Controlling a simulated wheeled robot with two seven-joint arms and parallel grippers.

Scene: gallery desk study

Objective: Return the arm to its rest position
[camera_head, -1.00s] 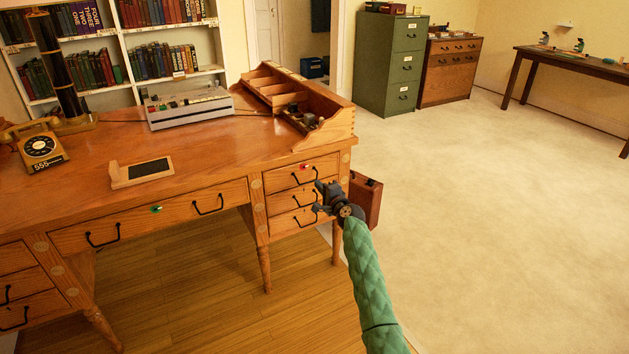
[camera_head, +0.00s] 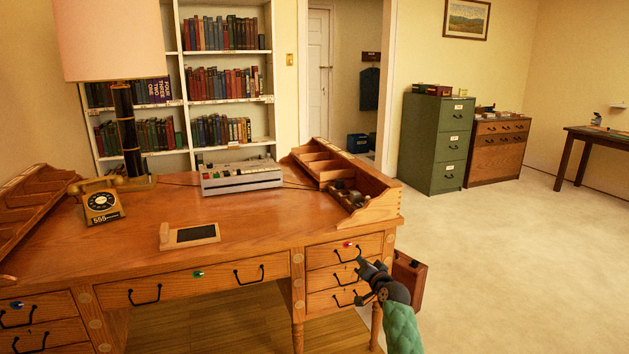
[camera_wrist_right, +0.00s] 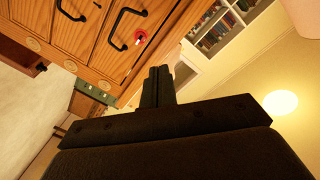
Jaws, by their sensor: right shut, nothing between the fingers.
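My right gripper (camera_head: 366,272) is in front of the right-hand drawers (camera_head: 342,275) of the wooden desk (camera_head: 130,233) in the head view. Its green-sleeved arm (camera_head: 402,330) comes in from the bottom right. In the right wrist view the fingers (camera_wrist_right: 157,88) are together and hold nothing. The desk drawers (camera_wrist_right: 80,40) with black handles and a red knob (camera_wrist_right: 140,37) show beyond them. I cannot tell from the head view whether the gripper touches the desk. My left gripper is out of view.
A telephone (camera_head: 101,205), a small framed slate (camera_head: 190,235), a grey device (camera_head: 241,176) and wooden organizers (camera_head: 345,180) stand on the desk. A brown case (camera_head: 412,283) is beside the desk's right end. Pale floor to the right is clear, before a green cabinet (camera_head: 437,143).

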